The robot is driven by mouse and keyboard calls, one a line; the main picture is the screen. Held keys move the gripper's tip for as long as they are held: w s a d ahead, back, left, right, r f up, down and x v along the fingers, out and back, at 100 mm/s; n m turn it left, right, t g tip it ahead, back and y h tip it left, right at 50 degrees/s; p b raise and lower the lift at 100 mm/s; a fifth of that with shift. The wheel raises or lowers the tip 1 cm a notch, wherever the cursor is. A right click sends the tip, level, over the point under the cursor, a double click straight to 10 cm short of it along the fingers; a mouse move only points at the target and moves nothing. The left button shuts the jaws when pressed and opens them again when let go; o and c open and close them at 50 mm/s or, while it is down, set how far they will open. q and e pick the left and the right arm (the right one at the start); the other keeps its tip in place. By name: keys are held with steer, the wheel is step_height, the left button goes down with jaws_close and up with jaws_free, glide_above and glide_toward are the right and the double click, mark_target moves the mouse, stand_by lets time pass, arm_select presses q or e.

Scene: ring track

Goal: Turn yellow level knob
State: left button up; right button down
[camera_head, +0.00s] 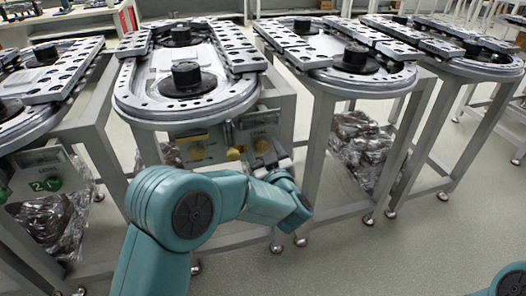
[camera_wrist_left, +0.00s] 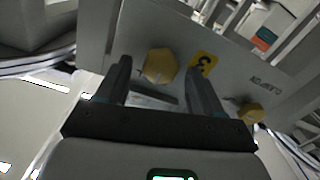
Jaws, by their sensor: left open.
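The yellow level knob (camera_head: 262,146) is on the grey front panel under the oval ring track, below the LEVEL lettering. In the left wrist view the yellow knob (camera_wrist_left: 160,65) shows between the finger ends, which are spread wider than it. My left gripper (camera_head: 267,160) is open in front of this knob; it also shows in the left wrist view (camera_wrist_left: 159,71). Whether a finger touches the knob I cannot tell. My right gripper is not in view; only a bit of my right arm shows at the lower right.
A yellow 3 tag (camera_wrist_left: 203,65) lies between the knobs. Similar track tables (camera_head: 352,78) stand on both sides. Clear floor (camera_head: 420,240) lies at the lower right.

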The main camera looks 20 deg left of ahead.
arm_select(q)
steer(key=shift+w+a, duration=0.2)
steer(key=shift+w, duration=0.15)
steer(key=c, duration=1.1)
steer(key=shift+o, duration=0.2)
steer(key=shift+f, duration=0.1)
